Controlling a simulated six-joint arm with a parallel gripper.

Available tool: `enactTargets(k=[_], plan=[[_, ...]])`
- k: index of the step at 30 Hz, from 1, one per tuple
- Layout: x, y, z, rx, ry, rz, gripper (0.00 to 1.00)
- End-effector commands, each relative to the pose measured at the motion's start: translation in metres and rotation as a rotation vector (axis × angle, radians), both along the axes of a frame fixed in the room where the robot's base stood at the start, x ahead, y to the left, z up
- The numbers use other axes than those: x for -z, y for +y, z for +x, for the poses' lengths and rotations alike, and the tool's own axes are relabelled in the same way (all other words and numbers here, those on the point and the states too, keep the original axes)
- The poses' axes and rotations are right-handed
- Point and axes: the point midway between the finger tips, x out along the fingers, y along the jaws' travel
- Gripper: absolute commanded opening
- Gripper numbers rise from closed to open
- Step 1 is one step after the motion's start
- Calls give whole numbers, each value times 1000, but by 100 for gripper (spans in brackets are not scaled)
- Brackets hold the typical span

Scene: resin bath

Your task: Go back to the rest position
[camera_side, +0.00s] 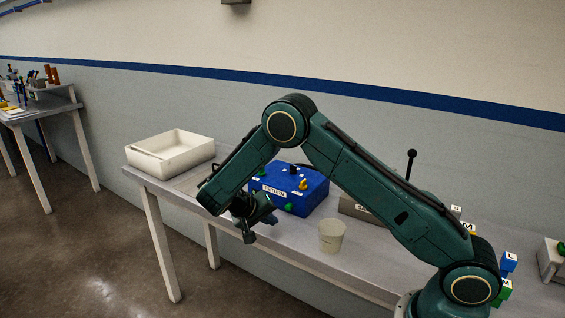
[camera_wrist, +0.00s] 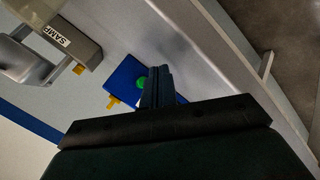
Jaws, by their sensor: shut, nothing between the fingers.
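My gripper (camera_side: 256,225) hangs from the bent arm in front of the blue box, above the front part of the table, in the side view. In the wrist view its dark fingers (camera_wrist: 157,76) are together with nothing seen between them, overlapping part of the blue box. The blue box (camera_side: 312,196) bears a RETURN label and has knobs on top; it also shows in the wrist view (camera_wrist: 124,78) with a green button. The white table (camera_side: 290,254) lies below. The arm hides part of the table behind it.
A pale cup (camera_side: 332,236) stands right of the gripper. A white tray (camera_side: 185,160) is at the table's left end. A grey box (camera_wrist: 77,38) with a partly readable label is behind my arm. Small blue and green blocks (camera_side: 507,264) sit near my base. Another table (camera_side: 45,110) stands far left.

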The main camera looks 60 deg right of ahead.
Motion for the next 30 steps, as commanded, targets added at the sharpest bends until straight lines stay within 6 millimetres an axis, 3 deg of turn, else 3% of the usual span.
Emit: enactTargets(k=[11,16,30], plan=[[-1,0,0,0,-2,3,0],[-12,2,-1,-8,-10,24,0],[-92,13,-22,-102,-73,201,0]])
